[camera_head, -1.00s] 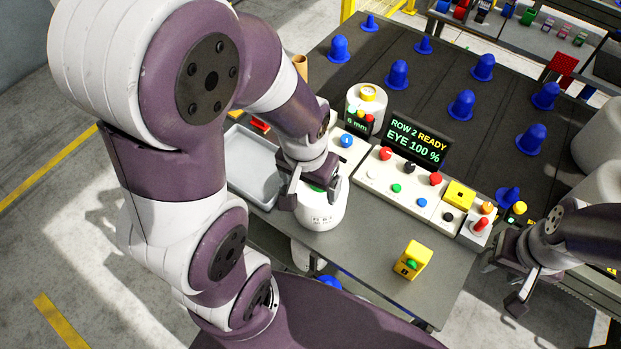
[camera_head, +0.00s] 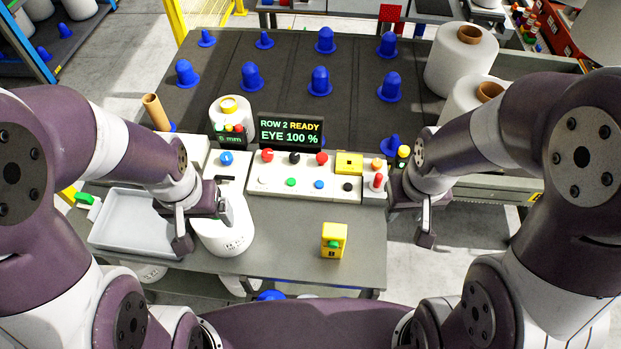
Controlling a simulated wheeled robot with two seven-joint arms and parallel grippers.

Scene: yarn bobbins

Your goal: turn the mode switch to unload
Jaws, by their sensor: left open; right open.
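A white control panel (camera_head: 258,183) stands on the grey table, with a black knob (camera_head: 294,158) between a red knob (camera_head: 267,155) and another red knob (camera_head: 321,157) along its upper row. A lower row holds small white, green, blue and black buttons. No label is readable, so I cannot tell which knob is the mode switch. My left gripper (camera_head: 204,222) is open over a white cylindrical unit (camera_head: 230,238), left of the panel. My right gripper (camera_head: 412,216) is open and empty, right of the panel, past the red-topped lever (camera_head: 378,181). Neither gripper touches the panel.
A display (camera_head: 290,131) reading "ROW 2 READY, EYE 100 %" stands behind the panel. A grey tray (camera_head: 112,246) lies at left, and a yellow box with a green button (camera_head: 334,241) stands in front. Blue pegs (camera_head: 320,82) stand on the dark deck behind. The table front is mostly clear.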

